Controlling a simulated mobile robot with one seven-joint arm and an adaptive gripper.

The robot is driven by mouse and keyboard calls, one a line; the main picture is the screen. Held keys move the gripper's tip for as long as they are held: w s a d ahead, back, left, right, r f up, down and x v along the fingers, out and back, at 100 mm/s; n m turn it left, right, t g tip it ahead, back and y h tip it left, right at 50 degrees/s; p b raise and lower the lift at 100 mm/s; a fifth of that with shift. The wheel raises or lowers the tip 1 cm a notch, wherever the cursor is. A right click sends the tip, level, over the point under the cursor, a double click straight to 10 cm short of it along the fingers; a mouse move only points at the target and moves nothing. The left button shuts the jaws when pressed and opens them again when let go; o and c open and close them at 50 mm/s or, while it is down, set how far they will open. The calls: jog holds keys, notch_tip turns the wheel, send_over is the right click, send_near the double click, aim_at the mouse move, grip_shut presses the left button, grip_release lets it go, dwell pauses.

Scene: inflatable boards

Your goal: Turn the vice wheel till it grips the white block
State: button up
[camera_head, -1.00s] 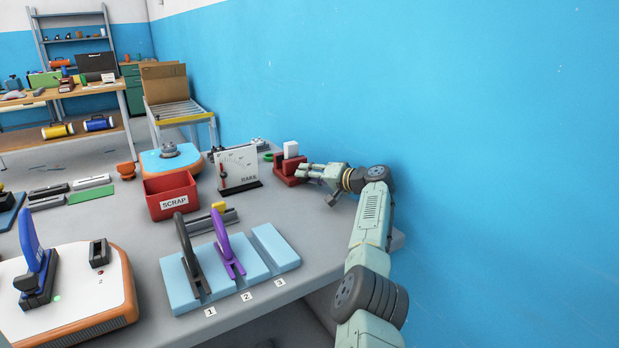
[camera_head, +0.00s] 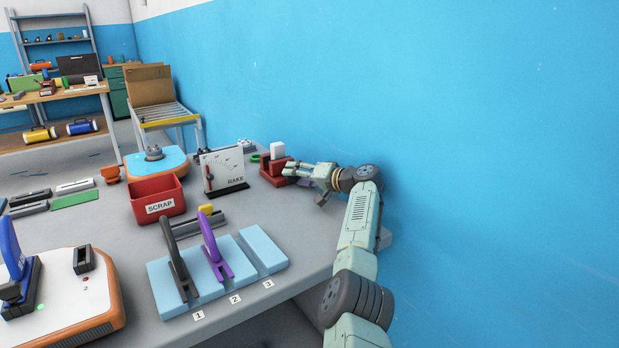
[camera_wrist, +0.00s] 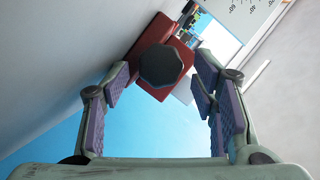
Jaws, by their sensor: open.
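The red vice (camera_head: 275,167) stands at the far right end of the bench by the blue wall, with the white block (camera_head: 277,151) upright in its top. In the wrist view the vice (camera_wrist: 147,83) shows as red faces, with a dark many-sided knob or wheel hub (camera_wrist: 161,66) in front. My gripper (camera_head: 292,170) is beside the vice on its right in the head view. In the wrist view my gripper (camera_wrist: 158,92) is open, its two purple-padded fingers apart with the dark hub ahead between and beyond the tips. Whether the jaws touch the block is hidden.
The RAKE gauge board (camera_head: 222,170) stands left of the vice. A red SCRAP bin (camera_head: 157,199) and a blue slotted rack (camera_head: 262,250) with black and purple levers lie nearer. The blue wall (camera_head: 460,150) runs close along my arm's right.

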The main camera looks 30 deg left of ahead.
jog(key=shift+v, duration=3.6)
jog(key=shift+r, duration=0.15)
jog(key=shift+c, duration=0.3)
